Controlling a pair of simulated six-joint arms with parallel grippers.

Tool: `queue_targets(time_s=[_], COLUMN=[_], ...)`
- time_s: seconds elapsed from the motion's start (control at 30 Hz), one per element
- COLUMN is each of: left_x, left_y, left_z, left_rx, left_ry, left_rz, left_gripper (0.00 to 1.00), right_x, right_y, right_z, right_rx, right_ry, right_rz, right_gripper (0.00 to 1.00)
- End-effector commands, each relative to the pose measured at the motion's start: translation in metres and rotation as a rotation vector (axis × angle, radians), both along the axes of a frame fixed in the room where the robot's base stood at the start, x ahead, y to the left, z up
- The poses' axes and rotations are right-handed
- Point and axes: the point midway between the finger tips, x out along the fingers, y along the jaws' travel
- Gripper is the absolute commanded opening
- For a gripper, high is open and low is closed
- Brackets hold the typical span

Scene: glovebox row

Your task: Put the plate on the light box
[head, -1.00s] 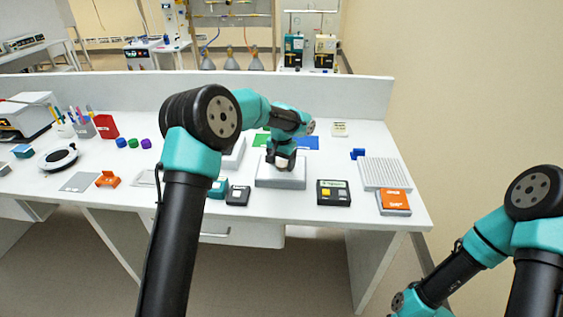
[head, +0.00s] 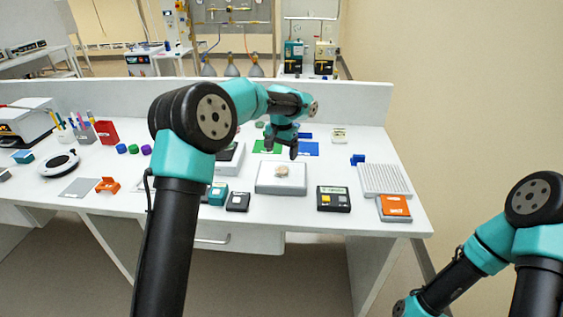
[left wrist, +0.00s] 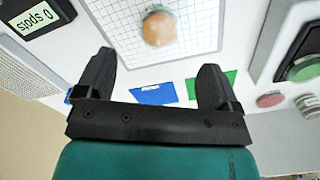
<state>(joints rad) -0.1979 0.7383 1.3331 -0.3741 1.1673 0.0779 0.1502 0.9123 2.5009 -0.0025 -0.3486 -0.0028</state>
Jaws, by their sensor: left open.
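The plate (head: 282,172), a small round tan disc, lies on top of the light box (head: 262,187), a pale grey box with a gridded white top. In the left wrist view the plate (left wrist: 158,28) shows blurred on the grid of the light box (left wrist: 202,22). My left gripper (head: 281,152) is open and empty, above and behind the plate in the head view and apart from it. Its two fingers (left wrist: 155,72) stand wide apart in the left wrist view. My right arm shows at the lower right, but its gripper is out of view.
A black device (head: 333,199) with a green display stands right of the light box; its screen reads "0 spots" in the left wrist view (left wrist: 36,18). Green (head: 265,147) and blue (head: 309,149) sheets lie behind. A small dark device (head: 238,201) stands left.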

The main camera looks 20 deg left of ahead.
Motion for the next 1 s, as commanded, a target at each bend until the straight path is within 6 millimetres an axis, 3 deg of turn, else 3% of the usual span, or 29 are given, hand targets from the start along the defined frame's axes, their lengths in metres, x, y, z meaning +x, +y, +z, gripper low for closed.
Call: queue_targets(time_s=[0.13,0.33,1.0], left_x=[0.000,0.000,-0.004], left_y=[0.000,0.000,0.004], left_z=[0.026,0.044,0.042], left_rx=[-0.001,-0.001,0.002], left_ry=[-0.002,-0.001,0.006], left_rz=[0.001,0.000,-0.003], left_gripper=[0.87,0.87,0.87], right_x=[0.000,0.000,0.000], right_y=[0.000,0.000,0.000], right_z=[0.000,0.000,0.000], right_rx=[0.000,0.000,0.000], right_ry=[0.000,0.000,0.000], right_rz=[0.000,0.000,0.000], right_gripper=[0.43,0.43,0.43])
